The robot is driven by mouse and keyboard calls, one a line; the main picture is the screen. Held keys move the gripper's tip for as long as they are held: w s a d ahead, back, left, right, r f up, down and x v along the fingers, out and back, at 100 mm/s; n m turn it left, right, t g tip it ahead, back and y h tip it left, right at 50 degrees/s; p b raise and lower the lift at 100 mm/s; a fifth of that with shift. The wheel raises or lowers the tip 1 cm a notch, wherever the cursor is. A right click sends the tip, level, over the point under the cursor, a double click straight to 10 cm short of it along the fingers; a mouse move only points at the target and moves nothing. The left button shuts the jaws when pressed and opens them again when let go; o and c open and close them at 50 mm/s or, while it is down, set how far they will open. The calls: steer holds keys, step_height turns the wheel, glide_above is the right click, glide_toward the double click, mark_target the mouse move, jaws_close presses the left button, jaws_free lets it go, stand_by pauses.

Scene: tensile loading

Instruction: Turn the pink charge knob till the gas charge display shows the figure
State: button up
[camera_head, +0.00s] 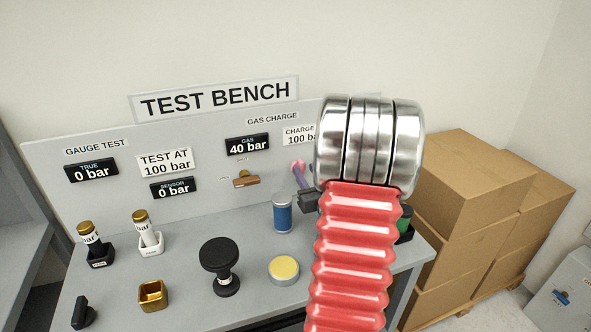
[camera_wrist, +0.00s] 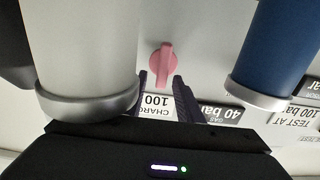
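The pink charge knob (camera_wrist: 162,62) is on the bench's upright panel, with its grip bar near upright in the wrist view. In the head view a bit of the knob (camera_head: 298,165) shows left of my arm. My gripper (camera_wrist: 163,84) is open, its two dark fingers apart with their tips near the knob's lower end. I cannot tell whether they touch it. The gas display (camera_head: 248,145) reads 40 bar. The charge sign (camera_head: 300,136) reads 100 bar, its right end hidden by my arm; it shows upside down in the wrist view (camera_wrist: 156,104).
A blue cylinder (camera_head: 282,213) stands on the bench (camera_head: 190,262) beside my gripper. A pale cylinder (camera_wrist: 85,45) is close on the wrist view's left. A brown-handled lever (camera_head: 246,180) sits below the gas display. Cardboard boxes (camera_head: 480,190) stand at right.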

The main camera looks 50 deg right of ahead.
steer(key=shift+w+d, duration=0.2)
steer(key=shift+w, duration=0.2)
jaws_close()
stand_by(0.4)
